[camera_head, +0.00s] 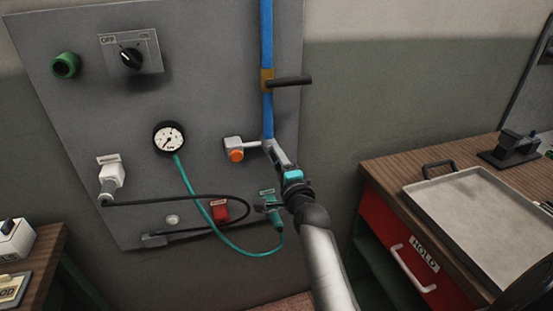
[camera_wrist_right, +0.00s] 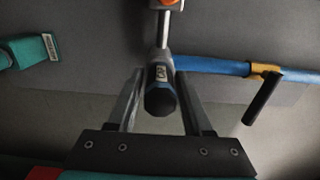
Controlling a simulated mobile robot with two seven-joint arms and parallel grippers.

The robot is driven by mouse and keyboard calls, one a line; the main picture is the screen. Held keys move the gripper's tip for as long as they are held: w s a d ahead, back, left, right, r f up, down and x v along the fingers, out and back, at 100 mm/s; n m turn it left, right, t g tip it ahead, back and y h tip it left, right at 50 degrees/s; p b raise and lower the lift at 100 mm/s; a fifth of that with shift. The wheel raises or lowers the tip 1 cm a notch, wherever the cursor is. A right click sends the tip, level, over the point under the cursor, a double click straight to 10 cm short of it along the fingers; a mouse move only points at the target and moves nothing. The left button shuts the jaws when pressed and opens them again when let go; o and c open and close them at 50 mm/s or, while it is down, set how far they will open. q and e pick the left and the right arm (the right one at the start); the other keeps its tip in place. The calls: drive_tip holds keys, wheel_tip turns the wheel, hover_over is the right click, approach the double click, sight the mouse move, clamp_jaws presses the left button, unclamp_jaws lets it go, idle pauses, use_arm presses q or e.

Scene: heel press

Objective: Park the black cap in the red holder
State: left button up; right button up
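The black cap (camera_wrist_right: 160,98), with a pale label and blue along its sides, shows in the right wrist view. It sits at a metal fitting by the end of the blue pipe. My right gripper (camera_wrist_right: 161,78) has one finger on each side of the cap; whether the fingers press on it is unclear. In the head view my right gripper (camera_head: 272,150) is at the lower end of the pipe and hides the cap. The red holder (camera_head: 219,211) is on the panel, lower and to the left of that gripper. My left gripper is not in view.
A white fitting with an orange knob (camera_head: 236,155) is just left of my right gripper. A black handle (camera_head: 291,80) juts from the blue pipe (camera_head: 267,40). A black cable (camera_head: 180,197) and teal hose (camera_head: 193,190) loop around the red holder. A tray (camera_head: 490,225) lies at right.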

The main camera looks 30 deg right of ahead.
clamp_jaws()
idle(1.0)
drive_tip(key=shift+p+v, duration=0.55)
drive_tip(key=shift+v, duration=0.35)
drive_tip(key=shift+p+v, duration=0.85)
drive_tip(key=shift+v, duration=1.25)
drive_tip(key=shift+s, duration=0.25)
